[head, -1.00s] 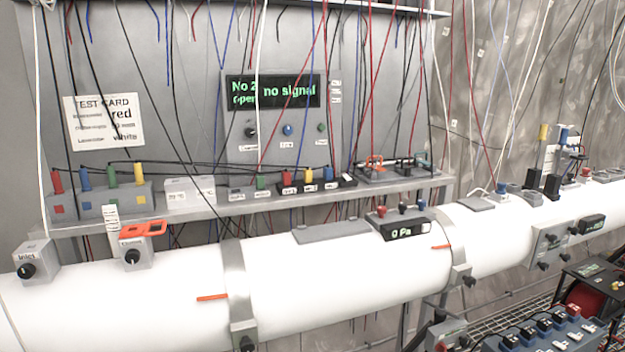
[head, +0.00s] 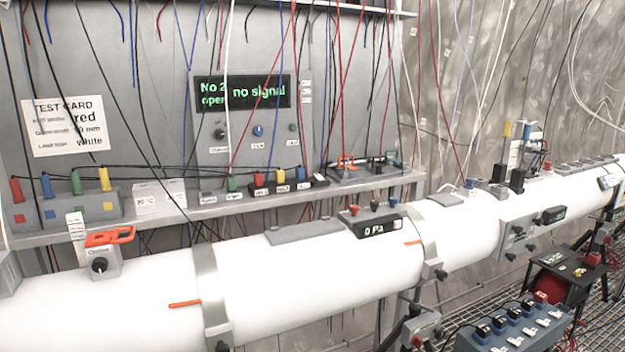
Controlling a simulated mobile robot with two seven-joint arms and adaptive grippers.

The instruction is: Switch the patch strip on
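No label that I can read says patch strip. A blue-grey strip (head: 500,338) with a row of black and white switches or plugs lies at the bottom right, partly cut off by the lower edge. A second row of small labelled blocks with green, red, yellow and blue plugs (head: 268,187) sits on the shelf behind the pipe. I cannot tell which of them is the patch strip, or whether either is on. The panel display (head: 258,92) above the shelf reads "no signal". Neither of my grippers shows in this view.
A thick white pipe (head: 280,265) with grey clamps crosses the front. A grey shelf (head: 360,187) runs behind it. Many loose wires hang from above. A black stand with a red drum (head: 548,289) stands on the grating at right. A choke box (head: 98,262) carries an orange handle.

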